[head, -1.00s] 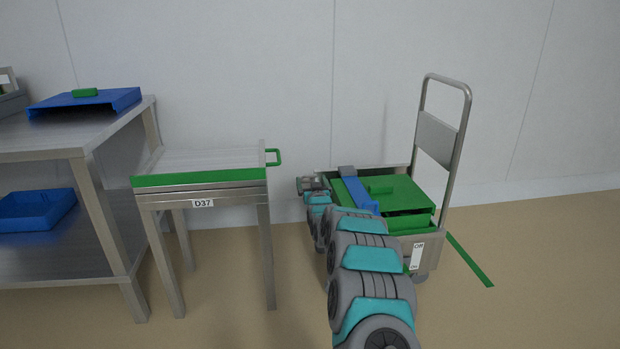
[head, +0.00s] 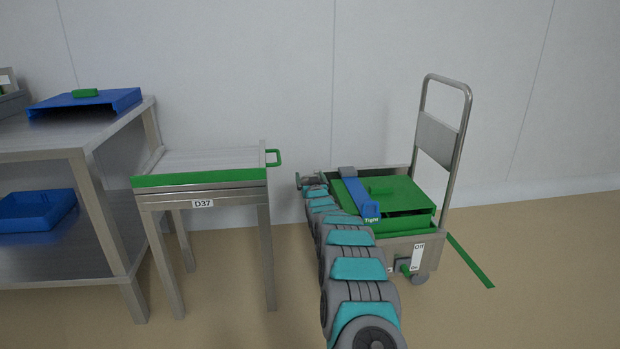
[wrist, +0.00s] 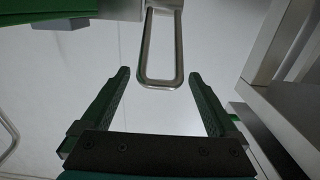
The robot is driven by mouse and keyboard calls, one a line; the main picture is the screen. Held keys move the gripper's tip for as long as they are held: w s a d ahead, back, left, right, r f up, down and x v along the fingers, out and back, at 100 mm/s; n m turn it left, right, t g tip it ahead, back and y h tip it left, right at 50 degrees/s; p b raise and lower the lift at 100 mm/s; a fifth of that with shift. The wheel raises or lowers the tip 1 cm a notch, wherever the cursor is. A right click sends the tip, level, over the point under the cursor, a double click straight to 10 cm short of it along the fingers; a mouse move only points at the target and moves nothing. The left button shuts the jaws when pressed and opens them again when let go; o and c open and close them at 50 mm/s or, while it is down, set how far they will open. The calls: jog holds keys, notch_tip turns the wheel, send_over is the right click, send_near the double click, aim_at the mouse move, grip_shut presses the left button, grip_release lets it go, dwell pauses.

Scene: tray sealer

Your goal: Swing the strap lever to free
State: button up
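A blue strap (head: 355,190) runs over the green lidded box (head: 405,193) on the trolley in the head view. A blue upright piece, seemingly the strap lever (head: 371,208), stands at the strap's near end beside the word "Tight". My gripper (head: 300,181) is small in the head view, left of the trolley and away from that piece. In the wrist view my gripper (wrist: 159,75) is open. A steel loop (wrist: 160,82) shows between its fingers; I cannot tell how far off it is. Nothing is clearly held.
The trolley's tall handle (head: 467,120) rises at right. An Off/On label (head: 417,257) and green pedal are on its near side. A steel table labelled D37 (head: 202,203) with a green edge stands left. A steel shelf bench (head: 100,150) with blue trays is farther left. Floor at right is open.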

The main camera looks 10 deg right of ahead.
grip_shut()
dwell(0.6)
